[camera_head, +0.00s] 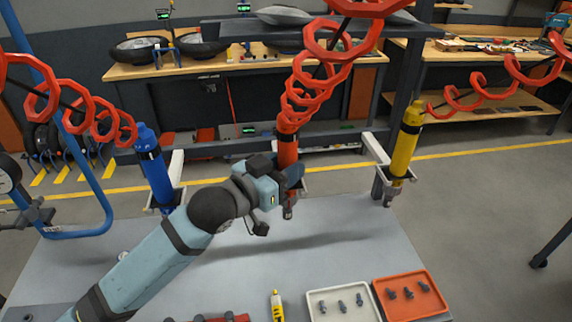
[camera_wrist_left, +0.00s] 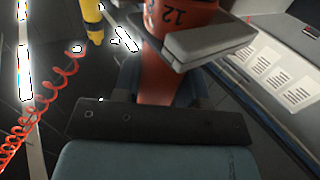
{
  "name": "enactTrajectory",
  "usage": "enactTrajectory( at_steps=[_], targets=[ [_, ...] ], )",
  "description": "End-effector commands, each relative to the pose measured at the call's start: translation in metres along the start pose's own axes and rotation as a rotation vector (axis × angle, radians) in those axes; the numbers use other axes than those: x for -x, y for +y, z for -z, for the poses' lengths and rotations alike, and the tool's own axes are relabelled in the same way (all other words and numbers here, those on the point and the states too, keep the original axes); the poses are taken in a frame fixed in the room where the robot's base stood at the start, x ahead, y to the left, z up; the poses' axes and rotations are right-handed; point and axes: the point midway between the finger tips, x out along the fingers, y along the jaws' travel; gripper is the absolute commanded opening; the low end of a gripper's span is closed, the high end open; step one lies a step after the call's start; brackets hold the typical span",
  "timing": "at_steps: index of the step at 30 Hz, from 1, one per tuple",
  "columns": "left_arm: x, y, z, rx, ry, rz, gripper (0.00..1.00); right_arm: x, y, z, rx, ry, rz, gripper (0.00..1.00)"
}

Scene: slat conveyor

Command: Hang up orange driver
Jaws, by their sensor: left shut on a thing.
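The orange driver (camera_head: 287,152) hangs upright on a red coiled hose at the middle of the rack. My left gripper (camera_head: 290,177) is shut around its body, and the driver's tip shows below the gripper. In the left wrist view, the orange driver (camera_wrist_left: 162,80) stands between my fingers, with a grey holder bracket (camera_wrist_left: 205,42) against or around it just above them. I cannot tell whether the driver rests in that bracket. In the head view the middle holder is mostly hidden behind my gripper. My right gripper is out of view.
A blue driver (camera_head: 153,165) hangs in the left holder and a yellow driver (camera_head: 405,145) in the right one. The grey table (camera_head: 330,245) below is largely clear. A white tray (camera_head: 318,300) and an orange tray (camera_head: 430,300) with bolts, and a yellow marker (camera_head: 277,306), lie near its front.

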Motion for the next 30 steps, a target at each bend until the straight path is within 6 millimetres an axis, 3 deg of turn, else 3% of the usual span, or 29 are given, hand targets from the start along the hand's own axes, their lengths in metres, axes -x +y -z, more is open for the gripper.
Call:
enactTrajectory(
  at_steps=[27,28,30],
  targets=[
    [-0.0001,0.0001,-0.0055,0.000,0.002,0.000,0.03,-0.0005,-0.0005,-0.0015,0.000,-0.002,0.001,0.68],
    [-0.0001,0.0001,-0.0052,0.000,0.003,0.000,0.45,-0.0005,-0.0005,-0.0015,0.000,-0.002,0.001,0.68],
    [-0.0001,0.0000,-0.0053,0.000,0.002,0.000,0.61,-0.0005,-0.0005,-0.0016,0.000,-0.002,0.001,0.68]
  ],
)
